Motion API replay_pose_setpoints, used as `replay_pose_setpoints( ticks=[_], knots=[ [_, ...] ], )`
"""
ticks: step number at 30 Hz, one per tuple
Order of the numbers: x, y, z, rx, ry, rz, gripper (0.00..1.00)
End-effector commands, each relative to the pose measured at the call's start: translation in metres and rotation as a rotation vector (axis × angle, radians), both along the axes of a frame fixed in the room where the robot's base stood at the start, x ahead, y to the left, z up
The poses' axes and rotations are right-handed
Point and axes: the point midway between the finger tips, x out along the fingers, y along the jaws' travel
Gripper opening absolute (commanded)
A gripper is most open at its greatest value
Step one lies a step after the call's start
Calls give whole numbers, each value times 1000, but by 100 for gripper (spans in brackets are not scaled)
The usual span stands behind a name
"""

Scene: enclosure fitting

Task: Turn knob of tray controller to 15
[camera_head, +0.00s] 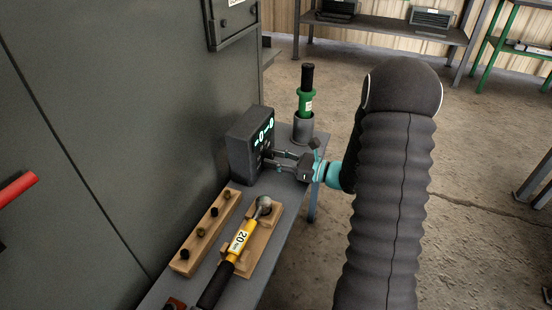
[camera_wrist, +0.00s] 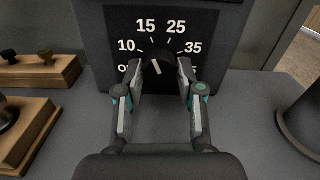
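The tray controller (camera_head: 240,150) is a dark box on the narrow bench, with a lit display (camera_head: 263,133) that seems to read "-0-0". In the wrist view its dial face (camera_wrist: 120,22) shows 10, 15, 25 and 35, with a partly hidden "O" mark at lower left. The black knob (camera_wrist: 158,66) has a white line tilted slightly, its upper end to the left. My gripper (camera_wrist: 162,68) is open, with one finger on each side of the knob. I cannot tell whether the fingers touch it. In the head view my gripper (camera_head: 275,158) reaches the controller's front.
A green bottle-like tool (camera_head: 306,104) stands in a grey cup (camera_head: 303,128) beside the controller. A grey cabinet (camera_head: 120,100) borders the left. Floor on the right is open.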

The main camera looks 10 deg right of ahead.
Motion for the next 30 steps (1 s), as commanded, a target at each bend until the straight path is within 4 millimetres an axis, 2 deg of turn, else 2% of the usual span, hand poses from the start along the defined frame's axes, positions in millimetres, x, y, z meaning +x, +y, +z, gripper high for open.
replay_pose_setpoints(
  ticks=[2,14,30],
  knots=[
    [0,0,0,0,0,0,59],
    [-3,-6,0,0,-1,-2,59],
    [-59,-82,0,0,-1,-4,59]
  ],
)
